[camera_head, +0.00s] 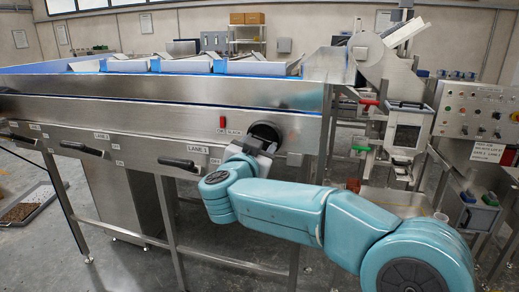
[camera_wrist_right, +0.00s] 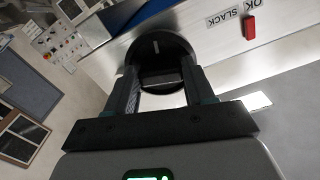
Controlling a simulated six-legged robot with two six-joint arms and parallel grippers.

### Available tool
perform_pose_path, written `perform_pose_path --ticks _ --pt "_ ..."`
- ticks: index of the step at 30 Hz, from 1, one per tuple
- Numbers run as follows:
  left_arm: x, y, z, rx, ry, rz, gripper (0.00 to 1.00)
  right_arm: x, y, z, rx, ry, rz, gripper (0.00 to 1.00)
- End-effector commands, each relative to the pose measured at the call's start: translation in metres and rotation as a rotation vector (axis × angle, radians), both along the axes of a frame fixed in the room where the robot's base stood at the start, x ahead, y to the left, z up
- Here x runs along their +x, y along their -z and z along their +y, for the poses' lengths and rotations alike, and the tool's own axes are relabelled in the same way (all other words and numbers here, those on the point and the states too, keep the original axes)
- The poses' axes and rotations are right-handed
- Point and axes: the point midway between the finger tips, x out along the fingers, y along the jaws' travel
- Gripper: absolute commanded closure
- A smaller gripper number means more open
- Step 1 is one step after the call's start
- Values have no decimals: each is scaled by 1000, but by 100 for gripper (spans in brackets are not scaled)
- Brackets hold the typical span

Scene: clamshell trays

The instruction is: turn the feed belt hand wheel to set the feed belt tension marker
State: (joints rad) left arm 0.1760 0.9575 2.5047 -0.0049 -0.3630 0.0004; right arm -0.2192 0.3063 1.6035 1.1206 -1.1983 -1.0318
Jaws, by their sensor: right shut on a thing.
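The feed belt hand wheel (camera_head: 264,130) is a black round wheel on the steel front of the conveyor. My right gripper (camera_head: 264,147) reaches it from below, with its fingers at the wheel. In the right wrist view the wheel (camera_wrist_right: 157,47) lies ahead, and my right gripper (camera_wrist_right: 160,82) is shut on a dark part of it between the fingers. The red tension marker (camera_head: 222,122) stands left of the wheel, just above the OK end of the OK and SLACK label. The marker also shows in the right wrist view (camera_wrist_right: 249,27). My left gripper is out of view.
Black LANE handles (camera_head: 181,164) line the conveyor front at left. A red handle (camera_head: 369,102) and a white-framed unit (camera_head: 406,130) stand right of the wheel. A control panel (camera_head: 482,112) is at far right.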

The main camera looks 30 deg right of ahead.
Motion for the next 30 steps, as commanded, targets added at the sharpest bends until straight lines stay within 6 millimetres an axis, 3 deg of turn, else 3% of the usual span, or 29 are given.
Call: perform_pose_path --ticks 30 --pt "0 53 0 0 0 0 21 3 1 3 629 -1 -733 77"
